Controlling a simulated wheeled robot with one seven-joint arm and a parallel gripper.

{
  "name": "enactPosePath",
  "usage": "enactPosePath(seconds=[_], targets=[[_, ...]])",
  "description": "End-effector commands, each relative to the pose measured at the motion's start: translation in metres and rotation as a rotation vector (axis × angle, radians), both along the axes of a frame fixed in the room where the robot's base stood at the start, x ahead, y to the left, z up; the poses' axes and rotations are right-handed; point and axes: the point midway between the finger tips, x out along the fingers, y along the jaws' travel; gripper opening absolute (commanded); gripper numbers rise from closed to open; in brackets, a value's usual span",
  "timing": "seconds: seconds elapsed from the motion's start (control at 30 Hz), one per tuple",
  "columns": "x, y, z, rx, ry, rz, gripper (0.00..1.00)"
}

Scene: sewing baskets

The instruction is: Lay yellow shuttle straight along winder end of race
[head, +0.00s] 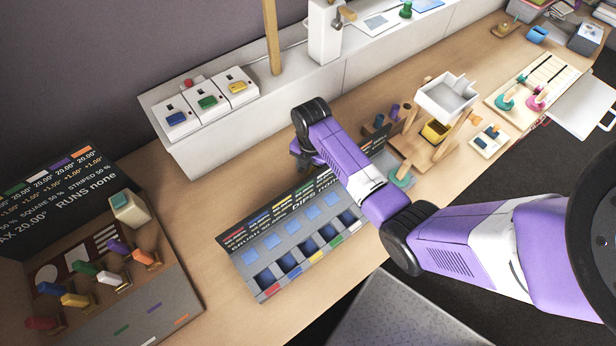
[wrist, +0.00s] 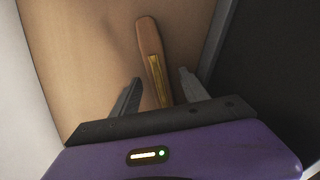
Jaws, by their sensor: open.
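The yellow shuttle (wrist: 149,38) shows in the wrist view as a slim brown wooden piece with a yellow strip along its middle. It lies on a light wooden surface, slightly tilted in the picture. My gripper (wrist: 160,76) is open, with one finger on each side of the shuttle and gaps between. The gripper body hides the shuttle's near end. In the head view my arm reaches over the bench, its wrist (head: 308,150) near the white ledge; fingertips and shuttle are hidden there. I cannot pick out the race or its winder end with certainty.
A grey slotted rack (head: 270,245) with a dark label panel stands close below my wrist. The white ledge (head: 225,135) carries boxes with coloured pieces. A wooden stand with a white tray (head: 447,97) is to the right. Bare bench (head: 205,235) shows at left.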

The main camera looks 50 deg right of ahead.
Motion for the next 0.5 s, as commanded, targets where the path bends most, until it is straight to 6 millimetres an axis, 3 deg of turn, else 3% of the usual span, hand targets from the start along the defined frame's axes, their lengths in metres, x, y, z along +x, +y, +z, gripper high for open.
enactPosePath(seconds=[0.27,0.5], targets=[[0.0003,0.0,-0.0042,-0.001,-0.001,0.0,0.53],[0.0002,-0.0001,-0.004,-0.001,-0.001,0.0,0.1]])
